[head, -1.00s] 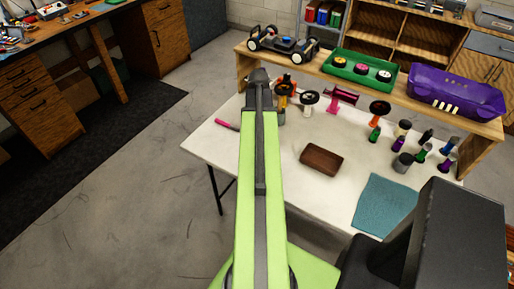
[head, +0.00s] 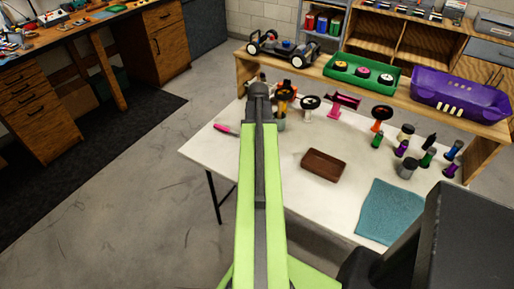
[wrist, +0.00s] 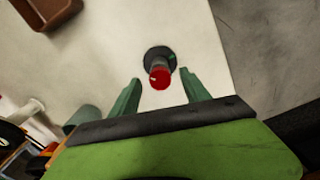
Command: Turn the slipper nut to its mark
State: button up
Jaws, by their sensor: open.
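In the wrist view, a red round knob (wrist: 159,79), which I take for the slipper nut, stands on a dark round base (wrist: 155,54) on the pale table. A small white line shows on its red top, and a small teal patch shows on the base beside it. My gripper (wrist: 160,75) is open, with one green finger on each side of the knob and visible gaps between. I cannot tell how high the fingertips are relative to it. In the head view my arm hides the knob and the gripper.
On the white table (head: 280,150) are a brown tray (head: 323,165), a teal cloth (head: 390,212), a pink-handled tool (head: 226,129) and several small coloured parts at the right. A shelf behind holds a car (head: 285,47), a green tray (head: 338,67) and a purple bin (head: 460,95).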

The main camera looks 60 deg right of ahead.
jog(key=n, duration=0.3)
jog(key=shift+n, duration=0.4)
jog(key=n, duration=1.2)
grip_shut()
jog(key=m, duration=0.3)
